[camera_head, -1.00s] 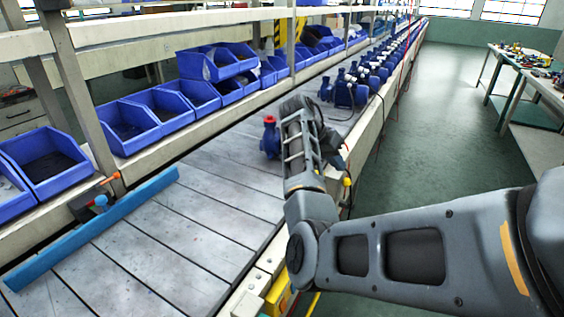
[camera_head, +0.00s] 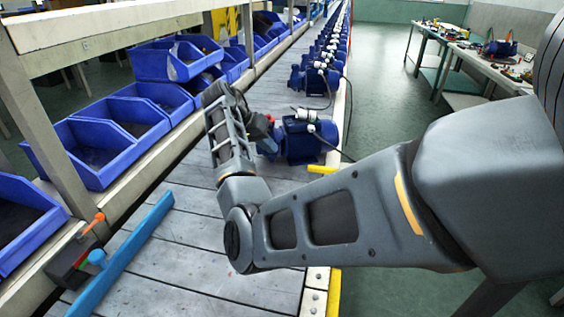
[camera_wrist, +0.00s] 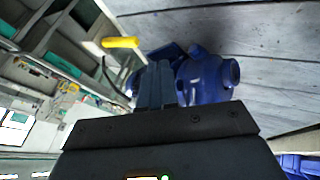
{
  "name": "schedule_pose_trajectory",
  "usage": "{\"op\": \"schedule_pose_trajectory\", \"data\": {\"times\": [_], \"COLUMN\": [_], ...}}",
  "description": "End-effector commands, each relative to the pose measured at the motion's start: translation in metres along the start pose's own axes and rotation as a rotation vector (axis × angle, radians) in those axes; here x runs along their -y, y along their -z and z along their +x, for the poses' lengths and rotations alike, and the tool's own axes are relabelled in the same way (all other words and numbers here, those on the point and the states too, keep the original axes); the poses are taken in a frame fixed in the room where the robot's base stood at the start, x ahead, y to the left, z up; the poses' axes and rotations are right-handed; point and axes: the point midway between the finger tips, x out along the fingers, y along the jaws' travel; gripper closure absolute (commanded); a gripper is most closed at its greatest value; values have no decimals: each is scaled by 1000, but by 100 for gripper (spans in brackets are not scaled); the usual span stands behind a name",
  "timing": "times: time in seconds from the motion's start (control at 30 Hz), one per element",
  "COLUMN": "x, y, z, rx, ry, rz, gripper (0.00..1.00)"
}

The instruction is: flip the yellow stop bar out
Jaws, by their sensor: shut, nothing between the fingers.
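The yellow stop bar (camera_head: 322,169) shows at the right edge of the conveyor, just in front of the nearest blue pump (camera_head: 303,138). In the wrist view the yellow bar (camera_wrist: 120,42) lies left of and beyond my fingers. My gripper (camera_wrist: 160,72) is shut and empty, its fingers pointing toward the blue pump (camera_wrist: 206,78). The fingers overlap the pump in the picture; I cannot tell whether they touch it.
A long blue rail (camera_head: 125,255) runs along the left of the slatted belt (camera_head: 185,235). Blue bins (camera_head: 110,150) line the left side. More pumps (camera_head: 318,72) stand in a row up the line. The green floor (camera_head: 385,130) to the right is clear; a workbench (camera_head: 460,58) stands beyond it.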

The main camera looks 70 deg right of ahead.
Motion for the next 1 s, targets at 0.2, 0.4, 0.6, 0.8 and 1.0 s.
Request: {"op": "schedule_pose_trajectory", "data": {"times": [0.2,0.4,0.6,0.8,1.0], "x": [0,0,-1,-1,-1], "y": [0,0,0,0,0], "z": [0,2,22,60,98], "rx": [0,1,2,2,2], "ry": [0,-1,-2,-3,-2], "rz": [0,0,-1,-2,-1], "gripper": [100,100,100,100,100]}}
